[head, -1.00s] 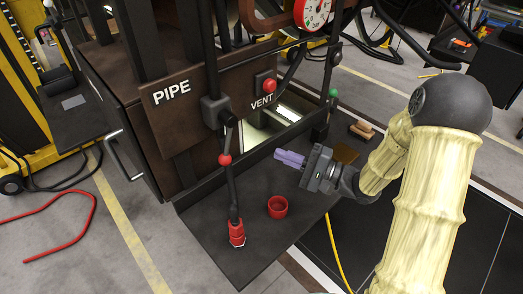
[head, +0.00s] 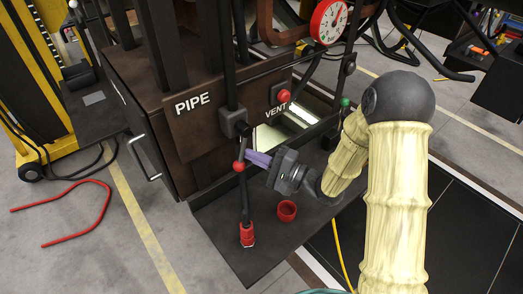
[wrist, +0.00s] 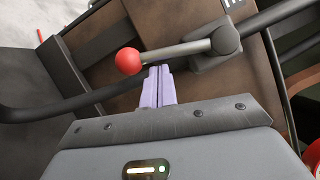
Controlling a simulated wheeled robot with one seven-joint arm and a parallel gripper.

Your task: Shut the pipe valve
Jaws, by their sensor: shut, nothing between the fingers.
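The pipe valve (head: 234,122) is a dark block on the brown panel beside the PIPE label (head: 193,103). Its lever hangs downward and ends in a red ball (head: 239,166). In the wrist view the grey lever (wrist: 178,51) runs from its round hub to the red ball (wrist: 127,61) at its left end. My gripper (head: 249,157) has purple fingers, shut and empty, just right of the lever near the ball. In the wrist view the fingertips (wrist: 158,70) sit right by the lever; I cannot tell whether they touch it.
A hose drops behind the lever to a red fitting (head: 247,234) on the dark shelf (head: 235,255). A red cup (head: 287,211) stands on the shelf below my gripper. The VENT valve's red knob (head: 284,96) and a green knob (head: 346,103) are to the right. A gauge (head: 329,22) hangs above.

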